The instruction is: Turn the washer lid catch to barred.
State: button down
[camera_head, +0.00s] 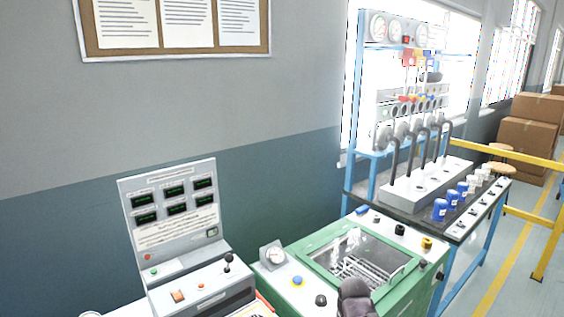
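The washer (299,251) is a green box at the lower middle of the head view. Its clear lid (345,240) looks closed, and a wire rack (366,271) shows through it. Several small fittings sit around the lid: a black knob (400,230), a yellow-and-dark knob (427,243), a dark knob (321,300) and a blue-and-yellow button (297,281). I cannot tell which part is the lid catch or how it is turned. A dark rounded shape (355,299) covers part of the washer's front; I cannot tell what it is. I see no gripper fingers.
A grey console (175,215) with several small displays stands left of the washer. A round gauge (273,255) stands between them. At the right, a blue-framed bench (470,229) holds grey pipes and blue and white cups. Yellow rails (509,151) and boxes (527,140) stand beyond.

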aim_at(423, 263)
jog(key=z, duration=0.05)
jog(key=k, duration=1.35)
jog(key=z, duration=0.65)
jog(key=i, duration=1.8)
jog(key=u, duration=0.15)
